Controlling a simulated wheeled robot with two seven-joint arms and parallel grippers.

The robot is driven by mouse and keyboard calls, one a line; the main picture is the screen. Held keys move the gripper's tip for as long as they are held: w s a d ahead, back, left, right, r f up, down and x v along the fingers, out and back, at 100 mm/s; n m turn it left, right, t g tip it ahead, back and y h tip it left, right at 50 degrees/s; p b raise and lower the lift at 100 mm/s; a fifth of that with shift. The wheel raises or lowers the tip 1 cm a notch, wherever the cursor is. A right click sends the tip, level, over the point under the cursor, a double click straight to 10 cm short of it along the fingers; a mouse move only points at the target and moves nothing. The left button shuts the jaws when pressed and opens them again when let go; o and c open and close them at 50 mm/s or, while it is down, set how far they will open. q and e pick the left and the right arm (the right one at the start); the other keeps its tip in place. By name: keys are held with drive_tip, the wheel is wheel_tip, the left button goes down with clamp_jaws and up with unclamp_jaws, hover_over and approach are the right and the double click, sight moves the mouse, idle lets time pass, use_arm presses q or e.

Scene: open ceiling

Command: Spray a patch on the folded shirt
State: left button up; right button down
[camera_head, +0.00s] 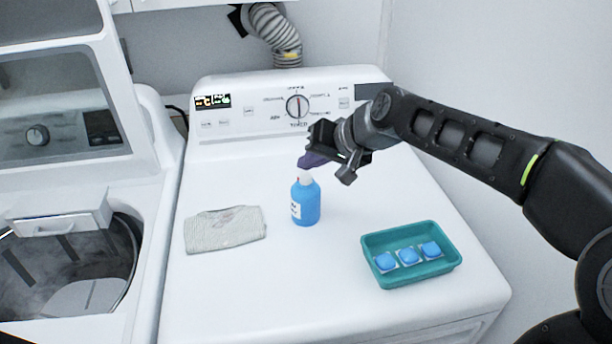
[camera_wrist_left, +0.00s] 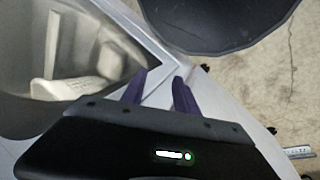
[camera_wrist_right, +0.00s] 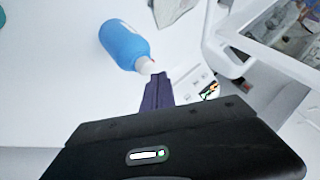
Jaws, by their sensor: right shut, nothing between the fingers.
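A folded grey shirt (camera_head: 225,231) lies flat on the left part of the white machine's top. A blue spray bottle (camera_head: 306,204) with a white top stands upright just right of it; it also shows in the right wrist view (camera_wrist_right: 122,42). My right gripper (camera_head: 303,163) is shut and empty, its purple fingertips close to the bottle's white top. Whether they touch it I cannot tell. In the right wrist view its closed fingertips (camera_wrist_right: 158,78) are beside the white top. My left gripper (camera_wrist_left: 161,82) shows only in its wrist view, its purple fingers apart with nothing between them.
A teal tray (camera_head: 411,273) with 3 blue-and-white pieces stands at the right on the machine top. A control panel with a knob (camera_head: 297,106) rises behind the bottle. An open washer (camera_head: 70,260) stands at the left. The front middle of the top is clear.

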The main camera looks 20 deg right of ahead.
sight(309, 178)
drive_tip(key=shift+f+b, duration=0.45)
drive_tip(key=shift+f, duration=0.15)
idle(0.6)
drive_tip(key=shift+r, duration=0.2)
drive_tip(key=shift+r+p, duration=0.6)
drive_tip(key=shift+r, duration=0.1)
wheel_tip(309, 178, up, 6)
drive_tip(key=p, duration=0.4)
idle(0.9)
